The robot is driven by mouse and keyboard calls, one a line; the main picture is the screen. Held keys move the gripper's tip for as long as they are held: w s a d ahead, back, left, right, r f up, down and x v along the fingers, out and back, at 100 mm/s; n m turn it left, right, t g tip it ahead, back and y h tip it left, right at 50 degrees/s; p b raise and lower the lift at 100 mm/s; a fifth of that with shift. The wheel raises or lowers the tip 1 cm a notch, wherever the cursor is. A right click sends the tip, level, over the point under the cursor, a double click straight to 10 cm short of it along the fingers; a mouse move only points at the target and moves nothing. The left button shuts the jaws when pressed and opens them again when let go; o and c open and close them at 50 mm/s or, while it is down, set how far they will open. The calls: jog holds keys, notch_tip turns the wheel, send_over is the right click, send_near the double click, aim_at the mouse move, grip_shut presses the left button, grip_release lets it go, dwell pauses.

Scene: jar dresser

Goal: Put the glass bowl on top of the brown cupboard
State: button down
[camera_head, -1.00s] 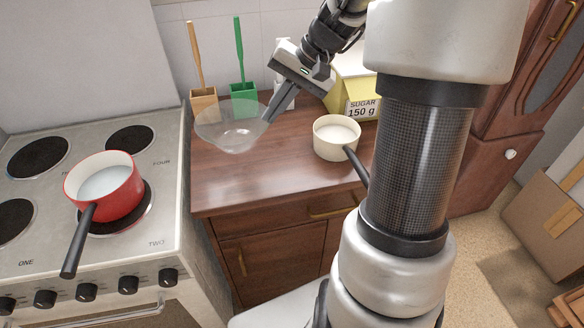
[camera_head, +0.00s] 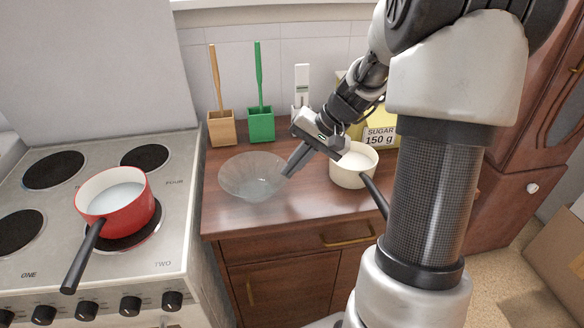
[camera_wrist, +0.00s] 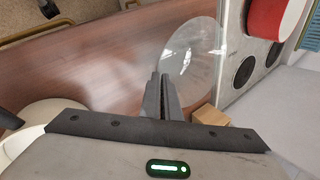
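The clear glass bowl (camera_head: 250,182) is upright over the left part of the brown wooden counter (camera_head: 310,205). My gripper (camera_head: 288,172) reaches in from the upper right, its fingers close together on the bowl's right rim. In the wrist view the fingers (camera_wrist: 161,98) meet at the edge of the bowl (camera_wrist: 192,62). I cannot tell whether the bowl's base touches the counter. A tall red-brown wooden cupboard (camera_head: 545,115) stands at the right, partly behind my arm; its top is out of view.
A cream pan (camera_head: 350,178) stands right of my gripper, beside a yellow sugar box (camera_head: 380,135). Brush holders, wooden (camera_head: 221,130) and green (camera_head: 261,126), stand behind the bowl. A red pan (camera_head: 128,212) is on the stove at left. A cardboard box (camera_head: 560,245) is on the floor.

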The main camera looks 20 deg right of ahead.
jog(key=shift+f, duration=0.15)
jog(key=c, duration=2)
grip_release()
jog(key=shift+r, duration=0.3)
jog(key=p+v, duration=0.2)
jog(key=v, duration=0.9)
jog(key=shift+s+d+r, duration=0.15)
jog(key=shift+d+r, duration=0.05)
jog(key=shift+r, duration=0.15)
